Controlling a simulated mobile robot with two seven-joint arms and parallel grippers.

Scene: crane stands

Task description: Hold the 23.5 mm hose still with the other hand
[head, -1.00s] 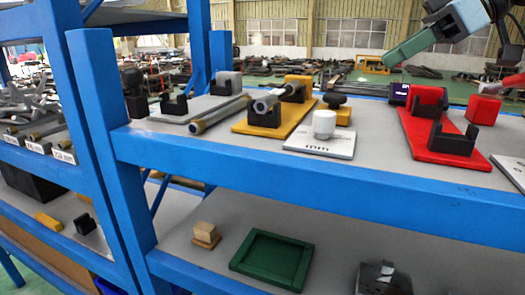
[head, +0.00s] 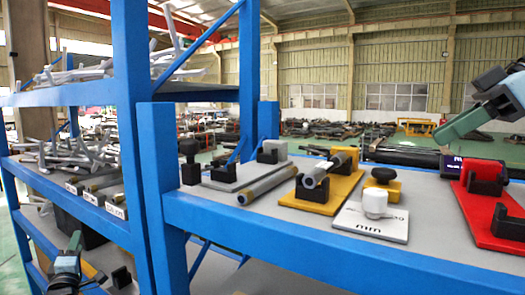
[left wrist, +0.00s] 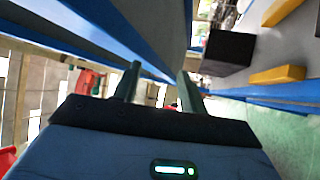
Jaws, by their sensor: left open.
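A grey hose (head: 267,185) lies on the blue-framed shelf, beside a grey plate. Another short grey tube (head: 322,170) rests in the holder on the yellow plate (head: 338,194). More tubes (head: 103,183) lie behind small labels on the left rack; I cannot read which is 23.5 mm. My left gripper (head: 76,241) is low at the left, by the left rack and below its tubes. In the left wrist view its two green fingers (left wrist: 160,84) are apart with nothing between. My right gripper (head: 442,137) is above the shelf at the right; whether its fingers are apart is unclear.
A white knob (head: 374,203) stands on a white plate. A red plate (head: 480,215) with black holders is at the right. Blue posts (head: 132,130) stand between the left rack and the shelf. A black box (left wrist: 229,52) shows in the left wrist view.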

